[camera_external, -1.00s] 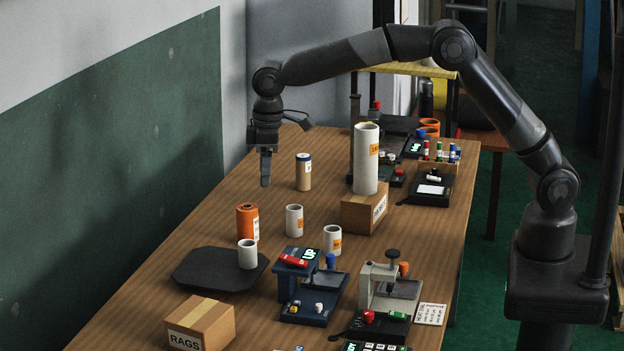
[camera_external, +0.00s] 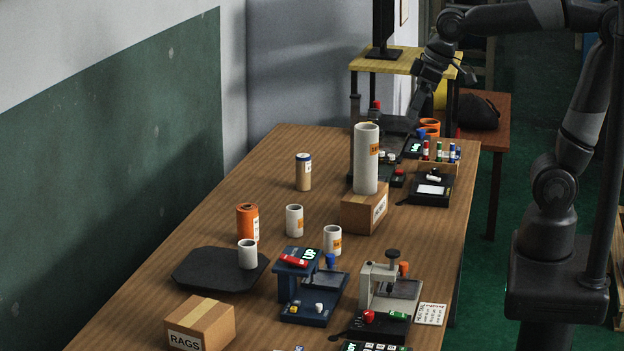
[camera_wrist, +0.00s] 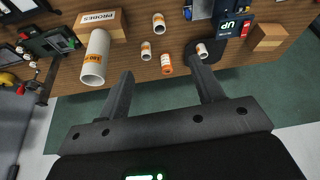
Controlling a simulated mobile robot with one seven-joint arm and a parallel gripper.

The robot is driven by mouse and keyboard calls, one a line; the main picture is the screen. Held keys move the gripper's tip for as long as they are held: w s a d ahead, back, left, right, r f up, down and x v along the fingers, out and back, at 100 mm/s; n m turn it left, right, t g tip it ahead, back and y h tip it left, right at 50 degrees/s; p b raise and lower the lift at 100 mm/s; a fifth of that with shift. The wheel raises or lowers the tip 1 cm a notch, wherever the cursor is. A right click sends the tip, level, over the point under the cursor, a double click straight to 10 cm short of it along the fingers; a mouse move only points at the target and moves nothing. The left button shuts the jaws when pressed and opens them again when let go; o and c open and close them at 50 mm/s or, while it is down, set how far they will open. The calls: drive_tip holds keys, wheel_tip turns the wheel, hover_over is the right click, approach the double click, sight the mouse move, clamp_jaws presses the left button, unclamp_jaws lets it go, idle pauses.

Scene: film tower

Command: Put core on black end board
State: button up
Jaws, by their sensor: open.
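The black end board (camera_external: 205,272) lies flat at the left of the table. A white core (camera_external: 248,254) stands upright on its right part. In the wrist view the board (camera_wrist: 188,48) and that core (camera_wrist: 201,49) show at the upper right. Two more white cores with orange labels stand on bare table, one beside the orange roll (camera_external: 294,220) and one farther right (camera_external: 332,241). My gripper (camera_external: 421,97) is raised at the far right, over the table's back corner and well away from the cores. In the wrist view its fingers (camera_wrist: 162,72) are wide apart with nothing held.
An orange roll (camera_external: 247,222) stands behind the board. A tall white tube (camera_external: 366,158) stands on a cardboard box (camera_external: 363,210). A RAGS box (camera_external: 201,324), a blue device (camera_external: 314,290) and a grey press (camera_external: 387,292) are nearer. The table's back left is mostly clear.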

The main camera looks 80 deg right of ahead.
drive_tip(key=s+d+f+m+t, duration=0.1)
drive_tip(key=s+f, duration=0.3)
drive_tip(key=s, duration=0.6)
drive_tip(key=shift+s+d+f, duration=0.25)
drive_tip(key=shift+s+d, duration=0.1)
drive_tip(key=shift+d, duration=0.15)
